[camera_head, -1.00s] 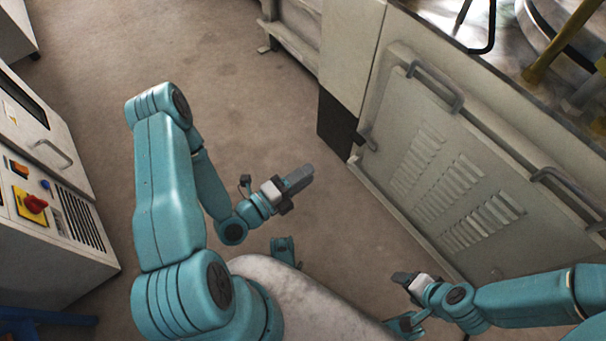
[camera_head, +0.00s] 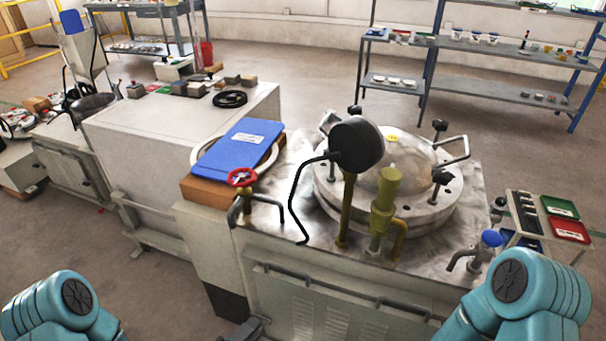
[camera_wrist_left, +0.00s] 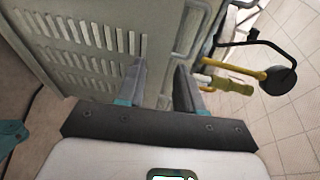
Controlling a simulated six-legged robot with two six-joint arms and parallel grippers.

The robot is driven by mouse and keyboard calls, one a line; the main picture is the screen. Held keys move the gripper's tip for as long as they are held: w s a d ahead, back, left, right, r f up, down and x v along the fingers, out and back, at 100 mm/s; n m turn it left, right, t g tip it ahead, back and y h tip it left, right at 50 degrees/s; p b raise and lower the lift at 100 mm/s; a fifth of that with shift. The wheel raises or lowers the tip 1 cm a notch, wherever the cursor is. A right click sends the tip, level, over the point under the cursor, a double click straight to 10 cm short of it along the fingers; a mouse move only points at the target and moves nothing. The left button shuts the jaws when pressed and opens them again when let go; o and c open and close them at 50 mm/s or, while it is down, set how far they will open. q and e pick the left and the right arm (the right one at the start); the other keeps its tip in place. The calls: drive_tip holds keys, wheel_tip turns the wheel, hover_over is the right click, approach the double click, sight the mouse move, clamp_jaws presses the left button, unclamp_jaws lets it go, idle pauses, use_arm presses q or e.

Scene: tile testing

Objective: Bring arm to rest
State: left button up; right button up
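My left arm shows its teal elbow at the lower left of the head view. My left gripper (camera_head: 246,329) shows only as a dark grey tip at the bottom edge, low in front of the machine cabinet. In the left wrist view my left gripper (camera_wrist_left: 160,74) has its two fingers apart with nothing between them. The louvred cabinet panel lies beyond them. My right arm shows its teal elbow at the lower right of the head view. My right gripper is out of view.
The cabinet (camera_head: 330,300) with a handle rail and a domed metal vessel (camera_head: 395,165) stands close ahead. A blue folder (camera_head: 240,147) and red valve wheel (camera_head: 242,177) are on its left. A cart with trays (camera_head: 560,222) stands right.

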use_arm(q)
wheel_tip(320, 180, up, 8)
drive_tip(key=s+d+n+g+y+p, duration=0.25)
drive_tip(key=n+g+p, duration=0.35)
drive_tip(key=p, duration=0.5)
drive_tip(key=s+a+f+n+g+y, duration=0.1)
drive_tip(key=s+n, duration=0.4)
drive_tip(key=n, duration=0.5)
drive_tip(key=s+a+f+n+g+y, duration=0.1)
drive_tip(key=s+f+n+g, duration=0.3)
drive_tip(key=n, duration=0.6)
drive_tip(key=shift+s+a+f+n+g+y+p, duration=0.2)
drive_tip(key=shift+s+f+n+g+y+p, duration=0.2)
drive_tip(key=shift+s+g, duration=0.8)
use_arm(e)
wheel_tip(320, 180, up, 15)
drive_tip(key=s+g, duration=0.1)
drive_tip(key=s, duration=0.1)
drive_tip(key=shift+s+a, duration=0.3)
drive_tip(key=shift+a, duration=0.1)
